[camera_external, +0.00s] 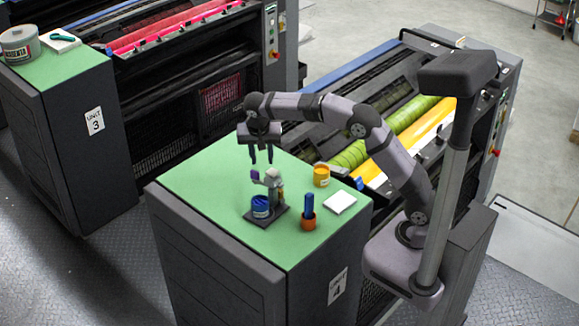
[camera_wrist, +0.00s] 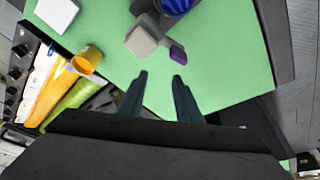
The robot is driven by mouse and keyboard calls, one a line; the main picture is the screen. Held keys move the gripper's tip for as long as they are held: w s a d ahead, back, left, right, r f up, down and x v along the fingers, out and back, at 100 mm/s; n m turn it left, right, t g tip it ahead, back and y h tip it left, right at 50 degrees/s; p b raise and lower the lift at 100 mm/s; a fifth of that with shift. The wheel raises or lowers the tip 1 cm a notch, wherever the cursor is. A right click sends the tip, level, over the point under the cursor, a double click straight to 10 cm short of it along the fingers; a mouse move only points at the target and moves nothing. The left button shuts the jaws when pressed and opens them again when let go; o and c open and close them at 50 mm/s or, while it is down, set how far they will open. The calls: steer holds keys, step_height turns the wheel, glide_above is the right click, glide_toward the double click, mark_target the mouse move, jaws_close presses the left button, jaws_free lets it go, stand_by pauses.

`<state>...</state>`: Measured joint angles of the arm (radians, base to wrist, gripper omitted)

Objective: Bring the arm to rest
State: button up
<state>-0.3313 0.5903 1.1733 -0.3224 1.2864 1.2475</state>
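My gripper (camera_external: 261,158) hangs pointing down above the back part of the green cabinet top (camera_external: 205,185). Its two fingers stand apart with nothing between them; they also show in the wrist view (camera_wrist: 160,80). In front of and below it stands a small device (camera_external: 273,180) with a pale grey head and a purple piece (camera_external: 256,174) at its left. A blue container (camera_external: 261,207) sits on the device's dark base plate. In the wrist view the grey head (camera_wrist: 141,41) and purple piece (camera_wrist: 178,54) lie beyond the fingertips, with the blue container (camera_wrist: 175,6) partly cut off.
A press with green and yellow rollers (camera_external: 405,130) lies behind. The back left of the top is clear.

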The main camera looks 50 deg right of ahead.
steer(key=s+d+f+n, duration=0.2)
steer(key=s+d, duration=0.1)
steer(key=s, duration=0.3)
steer(key=s+d+f+n+y, duration=0.1)
steer(key=s+d+f+n, duration=0.2)
steer(key=s, duration=0.3)
steer(key=s+d+f+n+g+y, duration=0.1)
steer(key=s+d+f+n, duration=0.1)
steer(key=s, duration=0.4)
steer(key=shift+s+d+f, duration=0.15)
steer(key=shift+d+f, duration=0.3)
steer(key=shift+d, duration=0.1)
steer(key=s+f+n+g+y, duration=0.1)
steer(key=s+f+n, duration=0.1)
steer(key=s, duration=0.9)
steer(key=shift+s+d+f+n+p, duration=0.35)
steer(key=shift+s+f+p, duration=0.1)
steer(key=shift+f, duration=0.45)
